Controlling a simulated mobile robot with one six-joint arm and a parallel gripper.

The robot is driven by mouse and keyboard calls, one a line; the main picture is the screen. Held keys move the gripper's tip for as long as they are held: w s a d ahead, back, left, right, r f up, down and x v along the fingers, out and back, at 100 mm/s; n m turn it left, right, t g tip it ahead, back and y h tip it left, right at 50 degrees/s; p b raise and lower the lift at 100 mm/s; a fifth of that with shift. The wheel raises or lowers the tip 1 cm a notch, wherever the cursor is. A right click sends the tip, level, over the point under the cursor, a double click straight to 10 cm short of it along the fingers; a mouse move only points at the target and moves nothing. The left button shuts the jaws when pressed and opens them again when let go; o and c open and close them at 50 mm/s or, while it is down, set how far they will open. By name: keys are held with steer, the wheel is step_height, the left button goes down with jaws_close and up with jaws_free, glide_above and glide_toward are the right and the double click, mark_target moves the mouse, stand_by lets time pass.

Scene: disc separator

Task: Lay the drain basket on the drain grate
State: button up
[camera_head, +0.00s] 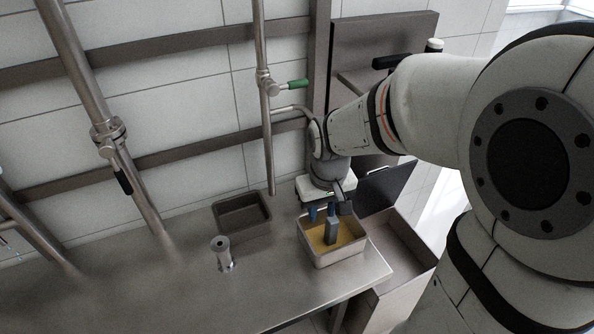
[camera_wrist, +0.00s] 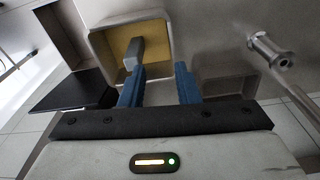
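My gripper (camera_head: 323,212) is over the back part of a metal tray (camera_head: 345,257) at the front right of the steel counter. In the wrist view its two blue fingers (camera_wrist: 160,70) are spread apart with nothing between them. The tray (camera_wrist: 95,50) has a yellow floor (camera_wrist: 115,45). An upright grey block or handle (camera_head: 331,234) rises from that floor. In the wrist view the grey piece (camera_wrist: 133,52) shows just beyond the left fingertip; whether they touch I cannot tell. I cannot tell for sure which parts are the drain basket and the drain grate.
A dark, empty rectangular tray (camera_head: 242,230) sits behind and left of the yellow-floored one. A short metal cylinder (camera_head: 221,252) stands in front of it. A vertical pipe with a green-handled valve (camera_head: 292,85) comes down behind.

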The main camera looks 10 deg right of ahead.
steer(key=n+g+b, duration=0.1)
steer(key=b, duration=0.1)
glide_above(306, 251)
steer(key=f, duration=0.9)
steer(key=shift+w+f, duration=0.2)
steer(key=shift+w, duration=0.05)
steer(key=shift+f, duration=3.9)
steer(key=shift+c, duration=0.2)
jaws_close()
